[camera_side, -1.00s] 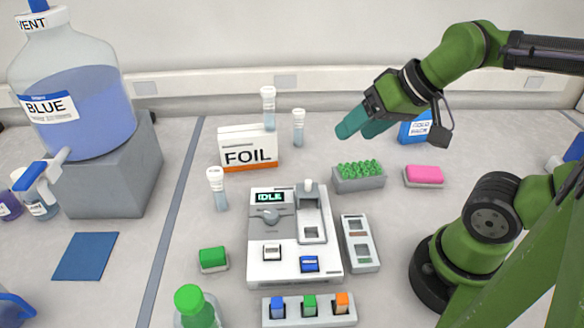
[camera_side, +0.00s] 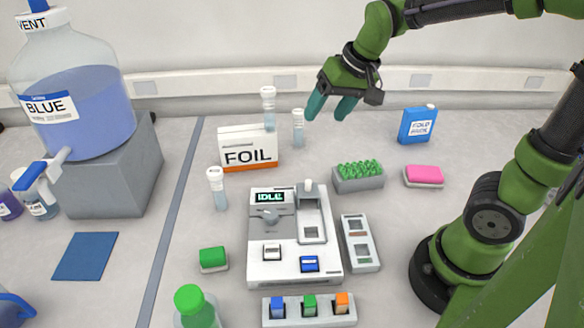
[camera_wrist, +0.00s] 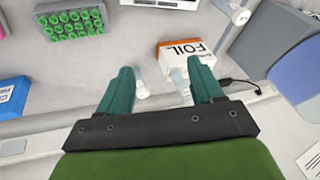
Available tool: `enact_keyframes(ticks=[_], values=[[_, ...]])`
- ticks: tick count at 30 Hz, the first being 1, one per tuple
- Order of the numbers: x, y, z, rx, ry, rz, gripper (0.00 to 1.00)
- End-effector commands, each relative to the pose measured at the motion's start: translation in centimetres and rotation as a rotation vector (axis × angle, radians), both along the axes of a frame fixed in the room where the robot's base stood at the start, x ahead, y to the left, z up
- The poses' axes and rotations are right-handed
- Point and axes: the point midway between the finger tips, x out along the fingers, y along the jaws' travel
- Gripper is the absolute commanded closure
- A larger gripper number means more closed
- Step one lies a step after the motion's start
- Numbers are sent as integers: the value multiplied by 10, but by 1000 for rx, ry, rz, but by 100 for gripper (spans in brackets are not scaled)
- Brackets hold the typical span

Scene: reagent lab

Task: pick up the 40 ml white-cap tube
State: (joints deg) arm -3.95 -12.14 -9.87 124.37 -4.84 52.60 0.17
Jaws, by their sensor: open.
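Three white-capped clear tubes stand on the bench; I cannot read any volume marks, so I cannot tell which is 40 ml. One tube (camera_side: 299,129) stands right of the foil box, a taller one (camera_side: 269,110) behind the box, and a third (camera_side: 219,190) in front-left of it. My gripper (camera_side: 329,107) is open and empty, fingers pointing down, above and just right of the tube beside the box. In the wrist view that tube (camera_wrist: 140,84) shows between my open fingers (camera_wrist: 160,72), with the taller tube (camera_wrist: 180,84) near the right finger.
The foil box (camera_side: 247,150) stands close to the tubes. An instrument reading IDLE (camera_side: 262,245) sits at centre. The blue bottle (camera_side: 75,110) stands left.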

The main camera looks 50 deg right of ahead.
Motion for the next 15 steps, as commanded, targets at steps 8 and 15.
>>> enact_keyframes(ticks=[8, 15], values=[[96, -69, -29, -172, 94, -77, 34], [132, -102, -17, -267, 65, -106, 34]])
